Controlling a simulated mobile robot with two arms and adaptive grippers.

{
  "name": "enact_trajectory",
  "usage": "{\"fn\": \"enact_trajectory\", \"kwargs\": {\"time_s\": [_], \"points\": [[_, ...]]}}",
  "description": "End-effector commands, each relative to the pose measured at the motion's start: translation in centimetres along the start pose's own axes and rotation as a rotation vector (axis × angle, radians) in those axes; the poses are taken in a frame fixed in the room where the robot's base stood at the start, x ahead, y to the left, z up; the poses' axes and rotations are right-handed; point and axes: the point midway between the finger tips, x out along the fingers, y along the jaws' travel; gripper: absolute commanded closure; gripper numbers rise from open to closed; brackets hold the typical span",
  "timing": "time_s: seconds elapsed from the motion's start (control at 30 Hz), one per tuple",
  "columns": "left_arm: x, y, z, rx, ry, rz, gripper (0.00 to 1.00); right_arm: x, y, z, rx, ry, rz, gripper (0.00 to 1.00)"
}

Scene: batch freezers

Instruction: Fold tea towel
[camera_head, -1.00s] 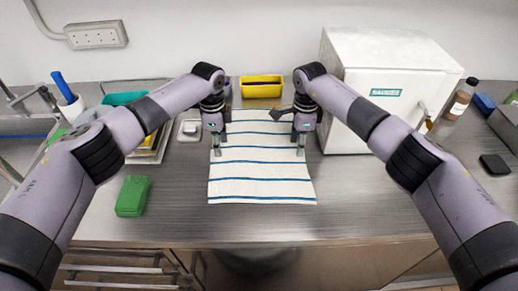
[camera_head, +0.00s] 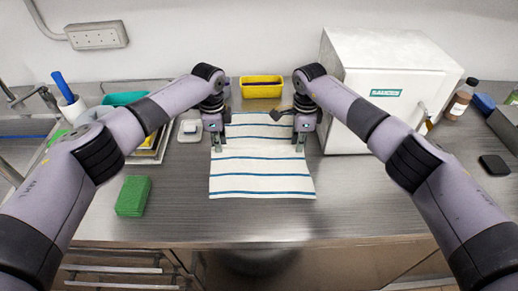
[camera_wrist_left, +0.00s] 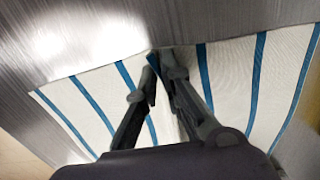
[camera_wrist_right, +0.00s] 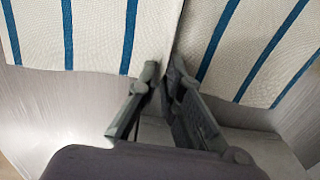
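The tea towel (camera_head: 262,173) is white with several blue stripes and lies on the metal counter. My left gripper (camera_head: 217,147) is at its left side edge and my right gripper (camera_head: 300,147) at its right side edge, both around the middle of its length. In the left wrist view, the fingers (camera_wrist_left: 157,72) are closed on a pinch of the towel's edge (camera_wrist_left: 215,75). In the right wrist view, the fingers (camera_wrist_right: 163,72) are closed on the towel's edge (camera_wrist_right: 97,35), which creases between them. The towel's front part lies flat.
A yellow bin (camera_head: 262,88) stands behind the towel. A white freezer (camera_head: 385,75) stands close to the right. Green cloths (camera_head: 133,196) and a small white scale-like item (camera_head: 189,130) lie left. The counter in front of the towel is clear.

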Motion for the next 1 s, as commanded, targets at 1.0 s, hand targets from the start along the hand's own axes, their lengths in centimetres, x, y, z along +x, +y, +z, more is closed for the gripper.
{"fn": "enact_trajectory", "kwargs": {"time_s": [1.0], "points": [[0.24,0.06,0.05,0.000,-0.001,0.002,1.00,0.36,0.13,-0.09,0.001,0.002,0.004,1.00]]}}
